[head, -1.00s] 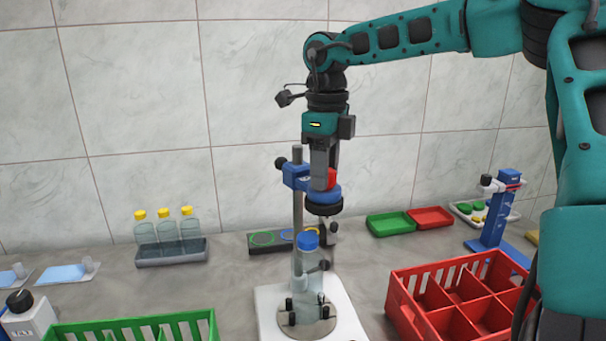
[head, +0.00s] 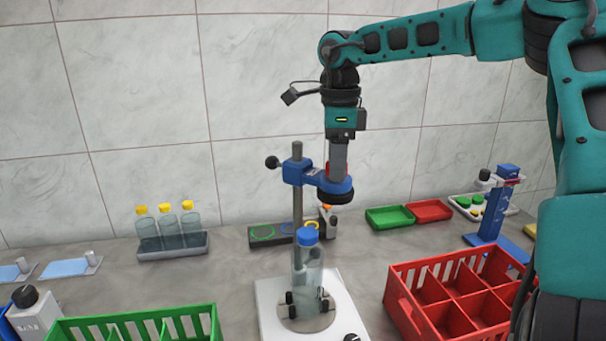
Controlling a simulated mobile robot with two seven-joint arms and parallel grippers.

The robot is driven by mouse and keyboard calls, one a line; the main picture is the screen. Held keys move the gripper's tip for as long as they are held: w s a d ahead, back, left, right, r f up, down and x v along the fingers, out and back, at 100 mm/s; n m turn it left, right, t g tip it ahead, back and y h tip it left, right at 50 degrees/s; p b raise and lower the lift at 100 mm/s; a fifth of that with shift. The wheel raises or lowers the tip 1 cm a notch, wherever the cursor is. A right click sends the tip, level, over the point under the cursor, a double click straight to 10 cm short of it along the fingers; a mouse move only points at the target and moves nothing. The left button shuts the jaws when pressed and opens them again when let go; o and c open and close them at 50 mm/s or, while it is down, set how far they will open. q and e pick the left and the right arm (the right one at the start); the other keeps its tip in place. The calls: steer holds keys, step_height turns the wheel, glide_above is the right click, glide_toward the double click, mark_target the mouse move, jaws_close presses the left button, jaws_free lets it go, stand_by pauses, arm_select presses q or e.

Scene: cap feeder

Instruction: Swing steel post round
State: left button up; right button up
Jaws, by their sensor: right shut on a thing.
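The steel post (head: 298,212) stands upright on a white base plate (head: 268,308). A blue arm (head: 300,173) is clamped near its top, with a black knob (head: 272,162) on its left. The blue arm reaches right to a round head with a black ring (head: 335,196) underneath. My right gripper (head: 338,172) points down from above and is shut at this head. Its fingertips partly hide what they grip. A clear bottle with a blue cap (head: 308,236) stands on the round plate, below and left of the head. My left gripper is not in view.
A green crate (head: 140,322) is at front left and a red divided crate (head: 395,290) at right. A rack (head: 172,252) of yellow-capped bottles stands at back left. Green (head: 390,217) and red (head: 428,210) trays lie behind. A blue stand (head: 492,220) is at right.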

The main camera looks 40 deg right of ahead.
steer(key=shift+w+d+n, duration=0.1)
steer(key=shift+d+n, duration=0.1)
steer(key=shift+n, duration=0.1)
steer(key=shift+d, duration=0.1)
steer(key=shift+w+d+n, duration=0.25)
steer(key=shift+d+n, duration=0.25)
steer(key=shift+n, duration=0.3)
steer(key=shift+w+d+n, duration=0.25)
steer(key=shift+d+n, duration=0.25)
steer(key=shift+n, duration=0.3)
steer(key=shift+w+d+n, duration=0.2)
steer(key=shift+d+n, duration=0.05)
steer(key=shift+n, duration=0.15)
steer(key=shift+w+d+n, duration=0.6)
steer(key=shift+n, duration=0.5)
